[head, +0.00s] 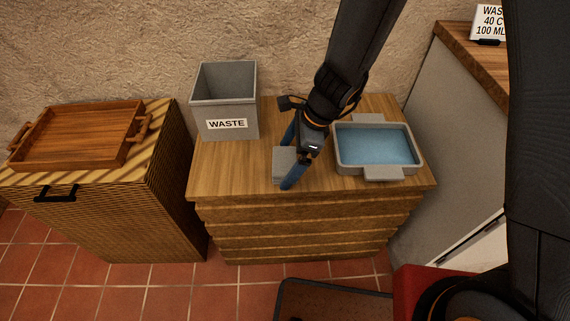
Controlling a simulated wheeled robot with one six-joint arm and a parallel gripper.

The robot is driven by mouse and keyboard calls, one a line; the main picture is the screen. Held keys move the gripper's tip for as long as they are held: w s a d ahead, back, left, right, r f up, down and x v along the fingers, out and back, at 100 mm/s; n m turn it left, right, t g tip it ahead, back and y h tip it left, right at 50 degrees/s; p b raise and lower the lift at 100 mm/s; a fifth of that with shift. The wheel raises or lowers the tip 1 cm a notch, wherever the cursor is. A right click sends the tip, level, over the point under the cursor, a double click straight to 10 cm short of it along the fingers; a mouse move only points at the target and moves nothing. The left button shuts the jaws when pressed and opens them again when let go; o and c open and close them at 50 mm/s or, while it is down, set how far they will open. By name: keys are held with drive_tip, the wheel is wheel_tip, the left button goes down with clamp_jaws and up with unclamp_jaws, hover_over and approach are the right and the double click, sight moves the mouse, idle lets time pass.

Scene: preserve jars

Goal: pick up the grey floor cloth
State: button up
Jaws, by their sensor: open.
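A small grey, folded-looking block, which appears to be the grey floor cloth (280,160), lies on the wooden cabinet top near its front edge. My gripper (286,168) reaches down over it from above right. Its blue fingers are apart, one toward the back and one at the front side of the cloth. The right part of the cloth is hidden behind the gripper. I cannot tell whether the fingers touch the cloth.
A grey bin marked WASTE (225,105) stands to the left on the same wooden cabinet (222,178). A grey basin of blue water (377,168) stands close to the right of my gripper. A wooden tray (80,140) lies on the wicker chest (150,210) at left.

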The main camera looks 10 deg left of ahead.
drive_tip(key=c, duration=0.9)
drive_tip(key=shift+c, duration=0.2)
